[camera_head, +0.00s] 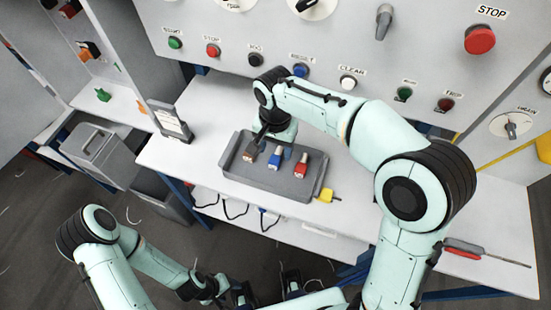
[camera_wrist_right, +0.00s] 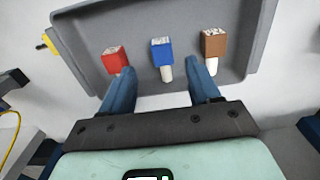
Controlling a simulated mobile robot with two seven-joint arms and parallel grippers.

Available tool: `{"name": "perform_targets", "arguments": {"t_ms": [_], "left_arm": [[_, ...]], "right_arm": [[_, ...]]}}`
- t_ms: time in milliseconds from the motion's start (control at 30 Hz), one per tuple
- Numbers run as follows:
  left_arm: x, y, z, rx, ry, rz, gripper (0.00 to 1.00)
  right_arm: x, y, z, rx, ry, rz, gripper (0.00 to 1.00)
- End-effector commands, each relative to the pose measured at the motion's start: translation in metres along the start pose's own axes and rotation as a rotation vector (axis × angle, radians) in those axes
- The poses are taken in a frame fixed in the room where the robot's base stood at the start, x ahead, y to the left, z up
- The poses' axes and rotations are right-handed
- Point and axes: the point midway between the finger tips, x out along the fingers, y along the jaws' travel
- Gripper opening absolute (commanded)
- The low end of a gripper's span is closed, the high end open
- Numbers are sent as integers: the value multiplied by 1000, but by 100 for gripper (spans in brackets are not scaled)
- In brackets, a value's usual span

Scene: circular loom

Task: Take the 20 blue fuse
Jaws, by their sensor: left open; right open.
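The blue fuse (camera_head: 275,159) lies in the grey tray (camera_head: 238,176) between a brown fuse (camera_head: 250,153) and a red fuse (camera_head: 302,165). In the right wrist view the blue fuse (camera_wrist_right: 162,48) has its pale end pointing toward my right gripper (camera_wrist_right: 164,72). The gripper's two blue fingers are spread wide and nothing is between them that I can see as held. In the head view my right gripper (camera_head: 266,137) hangs over the tray's back side, near the brown and blue fuses. My left gripper (camera_head: 243,291) is low at the bottom, away from the tray.
The tray sits on a white table (camera_head: 190,160) below a control panel with buttons. A yellow piece (camera_head: 328,196) lies by the tray's right end. A red-handled screwdriver (camera_head: 470,250) lies at the right. A small stand (camera_head: 170,122) is left of the tray.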

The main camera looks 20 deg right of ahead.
Motion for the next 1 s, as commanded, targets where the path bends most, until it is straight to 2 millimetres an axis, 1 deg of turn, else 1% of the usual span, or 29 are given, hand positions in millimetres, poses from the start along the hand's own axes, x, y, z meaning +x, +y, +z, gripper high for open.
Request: {"name": "perform_targets", "arguments": {"t_ms": [33, 167, 233, 400, 500, 600, 800, 833, 867, 900, 1000], "left_arm": [[1, 0, 0, 0, 0, 0, 60], [2, 0, 0, 0, 1, 0, 60], [2, -1, 0, 0, 1, 0, 60], [4, -1, 0, 0, 0, 0, 60], [6, -2, 0, 0, 0, 0, 60], [6, -2, 0, 0, -1, 0, 60], [6, -2, 0, 0, 0, 0, 60], [6, -2, 0, 0, 0, 0, 60], [6, -2, 0, 0, 0, 0, 60], [6, -2, 0, 0, 0, 0, 60], [6, -2, 0, 0, -1, 0, 60]], "right_arm": [[6, 0, 0, 0, -1, 2, 62], [13, 0, 0, 0, 0, 0, 62], [19, 0, 0, 0, -1, 2, 62], [46, -1, -1, -1, -2, 3, 62], [58, -1, -2, 0, -1, 1, 62], [63, -1, -2, 0, 0, 0, 62], [63, -2, -2, 0, 0, -1, 62], [63, -2, -2, 0, 0, -1, 55], [63, -2, -2, 0, 0, -1, 45], [63, -2, -2, -1, 1, -1, 32], [63, -2, -2, -1, 1, -1, 2]]}}
